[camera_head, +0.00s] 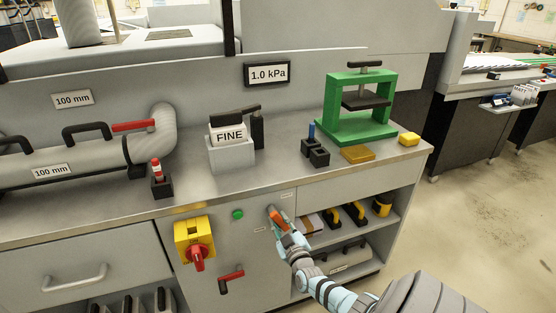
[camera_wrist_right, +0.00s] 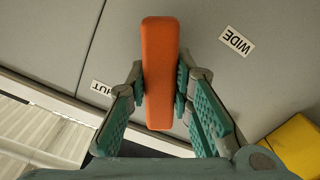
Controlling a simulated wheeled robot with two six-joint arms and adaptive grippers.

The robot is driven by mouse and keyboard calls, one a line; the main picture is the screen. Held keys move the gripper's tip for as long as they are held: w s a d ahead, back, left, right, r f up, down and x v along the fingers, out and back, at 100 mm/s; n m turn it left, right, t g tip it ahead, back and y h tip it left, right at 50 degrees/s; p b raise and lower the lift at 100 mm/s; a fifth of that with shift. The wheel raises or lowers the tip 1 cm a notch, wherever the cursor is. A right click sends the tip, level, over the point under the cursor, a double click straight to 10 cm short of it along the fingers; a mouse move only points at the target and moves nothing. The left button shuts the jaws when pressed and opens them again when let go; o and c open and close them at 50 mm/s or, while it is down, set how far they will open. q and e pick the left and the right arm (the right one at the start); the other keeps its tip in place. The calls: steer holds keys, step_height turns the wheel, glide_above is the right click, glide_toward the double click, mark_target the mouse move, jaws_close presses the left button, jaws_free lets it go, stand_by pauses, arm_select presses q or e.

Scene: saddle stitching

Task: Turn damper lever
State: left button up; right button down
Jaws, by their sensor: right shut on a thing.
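An orange lever (camera_head: 279,224) is on the grey cabinet front below the counter; in the right wrist view its handle (camera_wrist_right: 161,50) is a long orange bar. My right gripper (camera_head: 285,230) is shut on this lever, with teal finger pads (camera_wrist_right: 160,88) on both sides of the bar. In the wrist view a label reading WIDE (camera_wrist_right: 237,41) is on the panel at right of the bar. A label ending in HUT (camera_wrist_right: 101,88) is at left, partly hidden by a finger. The lever's pivot is hard to make out. My left gripper is in neither view.
A yellow box with a red rotary knob (camera_head: 196,254), a green button (camera_head: 238,214) and a red-handled lever (camera_head: 231,275) are left on the same front. Open shelves with yellow-and-black tools (camera_head: 354,213) lie close to the right. A green press (camera_head: 359,126) stands above on the counter.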

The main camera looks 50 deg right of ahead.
steer(key=shift+f, duration=0.15)
steer(key=c, duration=1.4)
jaws_free()
steer(key=v, duration=1.2)
steer(key=shift+a, duration=0.15)
